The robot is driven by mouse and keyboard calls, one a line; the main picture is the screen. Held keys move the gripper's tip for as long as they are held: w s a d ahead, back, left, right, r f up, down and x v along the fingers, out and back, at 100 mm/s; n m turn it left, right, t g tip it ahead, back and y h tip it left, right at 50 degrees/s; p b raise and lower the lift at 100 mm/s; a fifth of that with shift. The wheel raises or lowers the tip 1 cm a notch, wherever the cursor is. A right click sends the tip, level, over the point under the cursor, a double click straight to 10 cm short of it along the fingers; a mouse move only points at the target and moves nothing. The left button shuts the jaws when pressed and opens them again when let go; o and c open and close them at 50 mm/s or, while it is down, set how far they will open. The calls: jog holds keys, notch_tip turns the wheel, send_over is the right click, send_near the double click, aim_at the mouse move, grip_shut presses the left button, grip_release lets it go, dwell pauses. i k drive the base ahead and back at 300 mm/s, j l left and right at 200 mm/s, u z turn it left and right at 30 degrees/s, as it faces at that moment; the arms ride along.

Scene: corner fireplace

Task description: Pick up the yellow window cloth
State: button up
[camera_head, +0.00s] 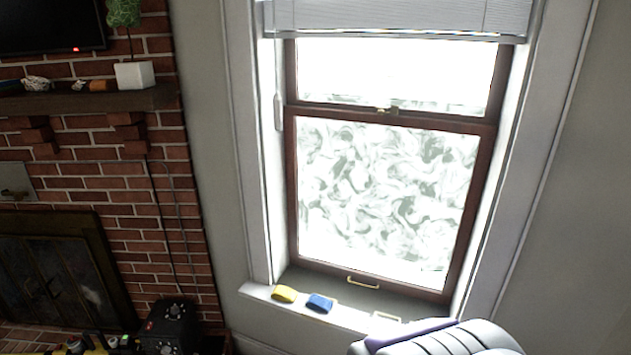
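The yellow window cloth (284,294) lies on the white window sill (345,316), near its left end. It looks like a small folded pad. A blue cloth or sponge (320,303) lies just to its right, with a small gap between them. I cannot make out my gripper in this view.
The window (385,190) with smeared panes and a brown frame rises behind the sill. A pale ribbed object with a purple edge (445,340) stands below right. A black device with knobs (170,325) is at the lower left. A brick fireplace (60,265) fills the left side.

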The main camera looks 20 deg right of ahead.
aim_at(281, 293)
jog(key=i+l+u, duration=0.25)
jog(key=i+l, duration=0.2)
jog(key=i+l+u, duration=0.2)
jog(key=i+l, duration=0.25)
jog(key=i+l+u, duration=0.25)
jog(key=l, duration=0.4)
jog(key=i, duration=0.1)
